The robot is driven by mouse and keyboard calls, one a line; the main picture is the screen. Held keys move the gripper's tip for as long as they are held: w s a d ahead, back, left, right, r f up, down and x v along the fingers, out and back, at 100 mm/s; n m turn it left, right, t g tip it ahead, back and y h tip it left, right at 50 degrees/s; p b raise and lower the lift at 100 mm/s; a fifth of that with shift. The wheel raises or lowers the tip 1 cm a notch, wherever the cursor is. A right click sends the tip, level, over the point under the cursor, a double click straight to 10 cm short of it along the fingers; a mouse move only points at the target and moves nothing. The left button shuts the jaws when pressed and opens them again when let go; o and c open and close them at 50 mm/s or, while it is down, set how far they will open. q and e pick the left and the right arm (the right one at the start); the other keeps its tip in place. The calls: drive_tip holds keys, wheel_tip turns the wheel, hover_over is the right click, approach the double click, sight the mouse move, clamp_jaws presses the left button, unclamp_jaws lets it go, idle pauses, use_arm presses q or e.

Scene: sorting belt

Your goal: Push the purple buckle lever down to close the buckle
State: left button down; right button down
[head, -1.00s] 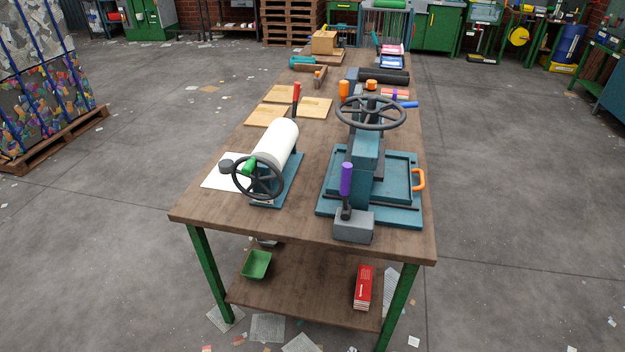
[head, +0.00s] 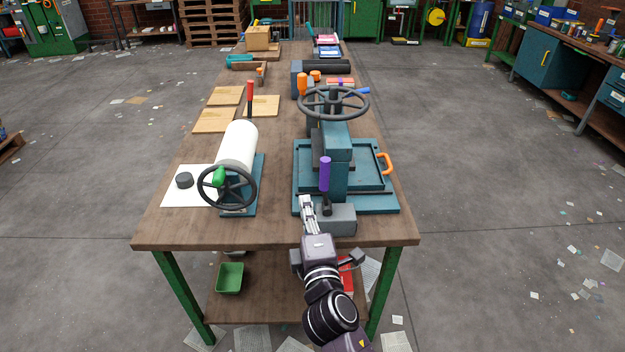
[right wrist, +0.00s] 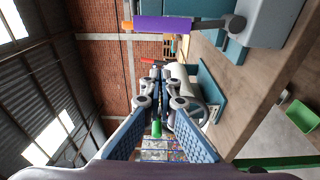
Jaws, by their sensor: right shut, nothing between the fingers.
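The purple buckle lever (head: 325,173) stands upright on a dark pivot at the grey buckle block (head: 337,219), at the front of the teal press (head: 340,165). In the right wrist view the purple lever (right wrist: 178,24) shows at the top, beside the fingers and apart from them. My right gripper (head: 306,203) is shut and empty, just left of the lever's base and close to the block; whether it touches the block I cannot tell. In the right wrist view its fingers (right wrist: 157,72) are together. My left gripper is not in view.
A white roller with a handwheel (head: 228,186) stands left of the press. The press has its own handwheel (head: 333,102) above and an orange handle (head: 385,163) at its right. The wooden table's (head: 270,229) front strip between roller and press is bare.

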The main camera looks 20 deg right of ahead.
sight(326, 185)
drive_tip(key=w+d+p, duration=0.3)
drive_tip(key=w+d, duration=0.1)
drive_tip(key=w, duration=0.4)
drive_tip(key=shift+d+p, duration=0.35)
drive_tip(key=shift+d, duration=0.05)
drive_tip(key=shift+w+f, duration=0.1)
drive_tip(key=shift+d, duration=0.1)
